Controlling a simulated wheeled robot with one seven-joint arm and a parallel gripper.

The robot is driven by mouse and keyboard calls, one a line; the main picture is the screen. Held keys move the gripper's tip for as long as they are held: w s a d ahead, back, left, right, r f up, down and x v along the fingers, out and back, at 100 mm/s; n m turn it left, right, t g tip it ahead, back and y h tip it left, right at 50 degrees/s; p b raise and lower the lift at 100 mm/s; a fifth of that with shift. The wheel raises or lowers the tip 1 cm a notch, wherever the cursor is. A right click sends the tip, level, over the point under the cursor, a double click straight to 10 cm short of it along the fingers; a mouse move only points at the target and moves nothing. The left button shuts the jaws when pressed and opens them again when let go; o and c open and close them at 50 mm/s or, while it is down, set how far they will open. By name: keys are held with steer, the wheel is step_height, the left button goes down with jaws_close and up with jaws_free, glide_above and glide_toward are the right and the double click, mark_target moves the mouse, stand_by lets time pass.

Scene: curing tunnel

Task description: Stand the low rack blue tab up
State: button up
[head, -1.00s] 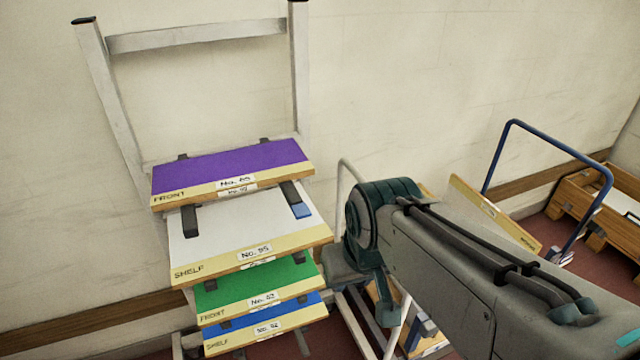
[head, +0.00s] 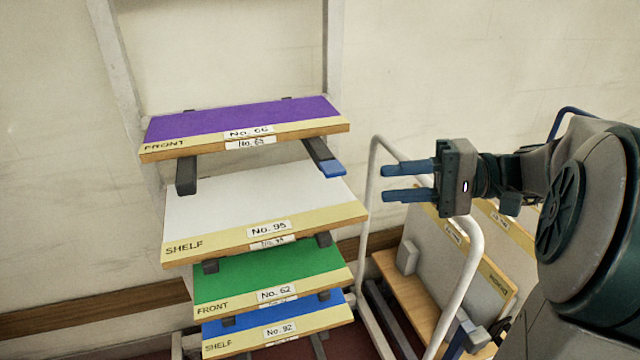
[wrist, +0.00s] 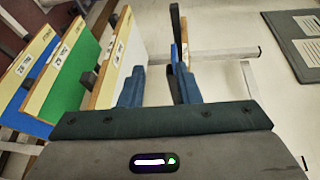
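The blue tab (head: 332,169) is on the front end of the right dark support arm, just below the purple board. It lies roughly flat, in line with that arm and pointing forward. In the wrist view a small blue piece (wrist: 174,54) beside the right finger appears to be this tab; the finger partly crowds it. My gripper (head: 383,182) is to the right of the tab, with its two blue fingers pointing left toward the rack. The fingers are apart with nothing between them, and a gap separates them from the tab in the head view.
The rack holds a purple board (head: 240,118), a white board (head: 260,200), a green board (head: 265,272) and a blue board (head: 270,318). A white tubular cart frame (head: 470,250) with upright boards stands below my gripper.

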mark_target(322, 171)
steer(key=shift+y, duration=0.8)
steer(key=w+a, duration=0.1)
steer(key=a, duration=0.6)
steer(key=w+a, duration=0.1)
steer(key=a, duration=0.3)
steer(key=shift+w+a+r, duration=0.3)
steer(key=shift+a+r, duration=0.05)
jaws_close()
